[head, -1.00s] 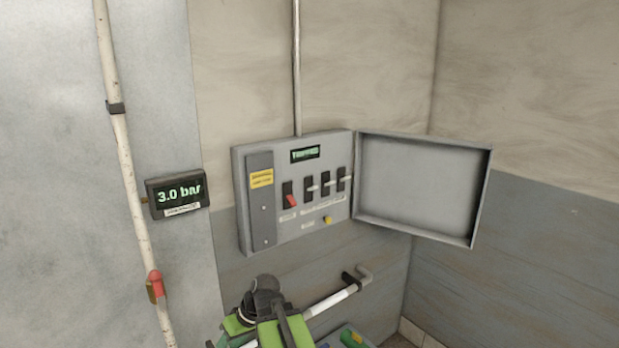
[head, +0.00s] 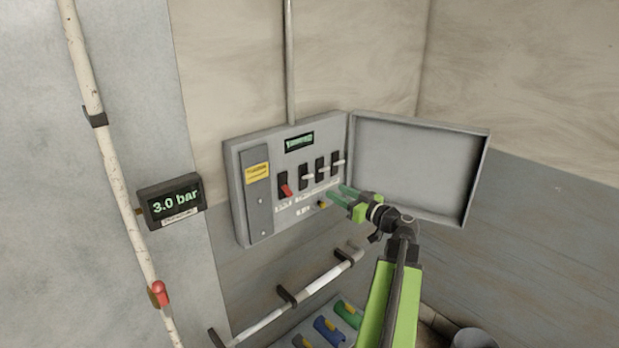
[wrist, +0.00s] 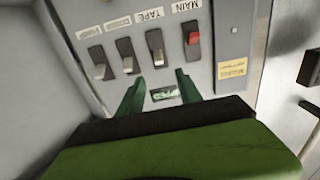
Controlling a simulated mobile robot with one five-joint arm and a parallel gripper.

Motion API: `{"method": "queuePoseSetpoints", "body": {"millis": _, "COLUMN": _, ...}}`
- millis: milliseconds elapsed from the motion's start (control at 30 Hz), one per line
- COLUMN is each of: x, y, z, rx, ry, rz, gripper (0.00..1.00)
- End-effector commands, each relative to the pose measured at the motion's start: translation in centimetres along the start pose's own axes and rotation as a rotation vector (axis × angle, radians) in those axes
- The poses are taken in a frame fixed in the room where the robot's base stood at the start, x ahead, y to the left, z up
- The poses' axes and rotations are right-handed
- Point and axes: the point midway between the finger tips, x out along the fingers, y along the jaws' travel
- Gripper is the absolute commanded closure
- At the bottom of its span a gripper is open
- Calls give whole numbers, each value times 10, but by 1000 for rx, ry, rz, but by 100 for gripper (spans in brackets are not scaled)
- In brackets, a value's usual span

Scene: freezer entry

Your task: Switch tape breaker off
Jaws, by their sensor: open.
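The tape breaker (head: 305,176) is a black switch with a white lever, just right of the red-levered main switch (head: 286,189) in the open grey panel (head: 233,170). In the wrist view, which shows the panel upside down, the tape breaker (wrist: 156,46) sits under the label TAPE, and its white lever tip is toward the picture's bottom. The red main switch (wrist: 192,38) is beside it. My gripper (head: 335,192) is open and empty, its green fingers in front of the panel's lower right. In the wrist view its fingertips (wrist: 158,83) appear apart from the tape lever.
Two more white-levered switches (head: 320,168) stand right of the tape breaker. The panel door (head: 415,168) is swung open to the right, close to my gripper. A small green-lit display (head: 299,142) is above the switches. A handrail (head: 310,287) runs below. A gauge (head: 170,200) reads 3.0 bar.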

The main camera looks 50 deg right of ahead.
Motion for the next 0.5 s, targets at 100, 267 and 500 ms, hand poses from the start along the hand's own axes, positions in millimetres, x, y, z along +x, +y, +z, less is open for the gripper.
{"method": "queuePoseSetpoints", "body": {"millis": 100, "x": 31, "y": 4, "z": 0, "rx": 0, "ry": -1, "rz": 0, "gripper": 58}}
{"method": "queuePoseSetpoints", "body": {"millis": 267, "x": 70, "y": 6, "z": 0, "rx": 1, "ry": -1, "rz": 3, "gripper": 58}}
{"method": "queuePoseSetpoints", "body": {"millis": 500, "x": 121, "y": 7, "z": 0, "rx": 1, "ry": -1, "rz": 6, "gripper": 58}}
